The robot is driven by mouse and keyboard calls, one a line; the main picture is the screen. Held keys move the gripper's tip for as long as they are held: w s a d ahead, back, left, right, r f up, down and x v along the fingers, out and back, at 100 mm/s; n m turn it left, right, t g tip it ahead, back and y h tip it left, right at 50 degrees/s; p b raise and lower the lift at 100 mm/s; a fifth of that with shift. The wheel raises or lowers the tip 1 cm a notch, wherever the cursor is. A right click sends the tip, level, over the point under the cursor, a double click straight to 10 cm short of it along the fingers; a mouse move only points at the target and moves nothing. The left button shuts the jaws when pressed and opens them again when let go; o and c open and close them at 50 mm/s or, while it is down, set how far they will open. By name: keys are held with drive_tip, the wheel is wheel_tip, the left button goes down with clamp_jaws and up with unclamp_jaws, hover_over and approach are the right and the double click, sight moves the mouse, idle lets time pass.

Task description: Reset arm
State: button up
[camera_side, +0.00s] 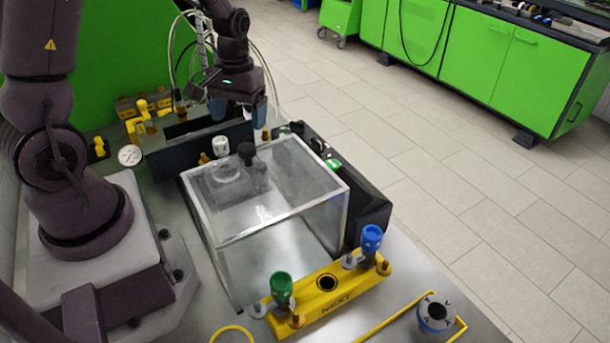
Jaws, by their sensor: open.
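My gripper (238,110) hangs in the upper middle of the side view, pointing down above the back of the bench. Its two blue-grey fingers are apart, with nothing seen between them. It is behind the clear box (225,235) and near the dark block (180,150). The lower ends of the fingers are close to the fittings there; I cannot tell whether they touch anything.
A yellow block (345,295) at the front carries a green knob (281,287) and a blue knob (371,238). A round grey part (436,313) stands at the front right. A gauge (130,155) and yellow valves (145,117) are at the back left. Open floor lies right.

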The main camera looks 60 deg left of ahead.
drive_tip(key=s+d+r+m+t, duration=0.3)
drive_tip(key=d+r, duration=0.3)
drive_tip(key=r, duration=0.3)
drive_tip(key=s+d+r+m+t, duration=0.3)
drive_tip(key=s+d+r, duration=0.3)
drive_tip(key=r, duration=0.3)
drive_tip(key=shift+s+d+r+m, duration=0.15)
drive_tip(key=shift+s+d+m, duration=0.1)
drive_tip(key=shift+d+m, duration=0.5)
